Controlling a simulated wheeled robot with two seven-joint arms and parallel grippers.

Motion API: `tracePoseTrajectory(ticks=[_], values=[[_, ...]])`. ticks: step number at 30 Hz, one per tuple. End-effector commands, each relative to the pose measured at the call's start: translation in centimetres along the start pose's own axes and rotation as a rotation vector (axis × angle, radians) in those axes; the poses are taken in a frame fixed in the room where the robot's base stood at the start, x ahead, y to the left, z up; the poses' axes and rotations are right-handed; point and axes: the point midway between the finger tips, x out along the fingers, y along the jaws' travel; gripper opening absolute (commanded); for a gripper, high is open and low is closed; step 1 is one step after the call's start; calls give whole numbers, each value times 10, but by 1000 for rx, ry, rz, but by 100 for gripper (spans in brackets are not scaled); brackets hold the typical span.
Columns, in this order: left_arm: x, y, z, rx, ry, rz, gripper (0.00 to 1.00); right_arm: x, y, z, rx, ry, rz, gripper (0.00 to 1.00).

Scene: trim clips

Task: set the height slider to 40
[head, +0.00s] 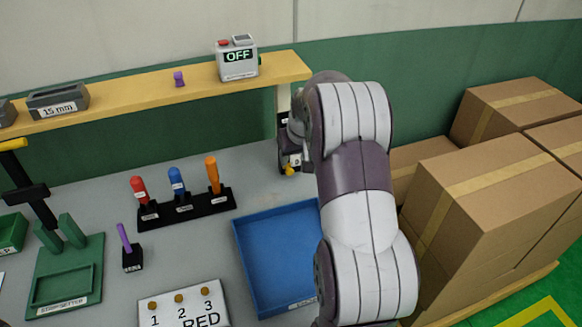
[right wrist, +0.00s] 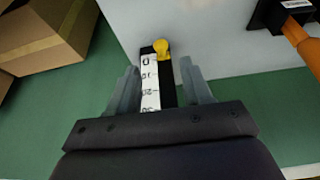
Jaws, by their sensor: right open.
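The height slider is an upright scale, and its white number strip (right wrist: 150,88) and yellow knob (right wrist: 162,50) show in the right wrist view. The knob sits at the 0 end, and larger numbers run towards my gripper's palm. In the head view the knob (head: 290,170) is low on the post under the shelf's right end. My right gripper (right wrist: 162,78) is open, one finger on each side of the scale, with the knob just beyond the fingertips. In the head view my right arm hides much of the slider and gripper. My left gripper is not in view.
A blue tray (head: 240,250) lies near my right arm. A black rack (head: 187,207) with red, blue and orange handles stands left of the slider. The yellow shelf (head: 150,97) holds an OFF box (head: 237,60). Cardboard boxes (head: 485,190) stand at right.

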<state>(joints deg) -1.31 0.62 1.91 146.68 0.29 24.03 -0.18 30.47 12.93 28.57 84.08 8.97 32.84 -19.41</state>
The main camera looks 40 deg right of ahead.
Motion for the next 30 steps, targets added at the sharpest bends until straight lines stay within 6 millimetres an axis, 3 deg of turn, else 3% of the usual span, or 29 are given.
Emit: tracePoseTrajectory(ticks=[3, 9, 20, 21, 25, 26, 30], values=[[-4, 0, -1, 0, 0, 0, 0, 30, -1, 1, -1, -4, -2, 49], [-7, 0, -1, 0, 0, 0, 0, 68, -1, 0, -1, 0, -1, 49], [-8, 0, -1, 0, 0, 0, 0, 80, -1, 0, -1, 2, 0, 49], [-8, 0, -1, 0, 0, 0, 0, 80, -1, 0, -1, 2, 0, 46], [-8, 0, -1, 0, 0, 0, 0, 80, -1, 0, -1, 2, 0, 4], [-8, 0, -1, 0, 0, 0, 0, 80, -1, 0, -1, 2, 0, 0], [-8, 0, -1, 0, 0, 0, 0, 80, -1, 0, -1, 2, 0, 0]])
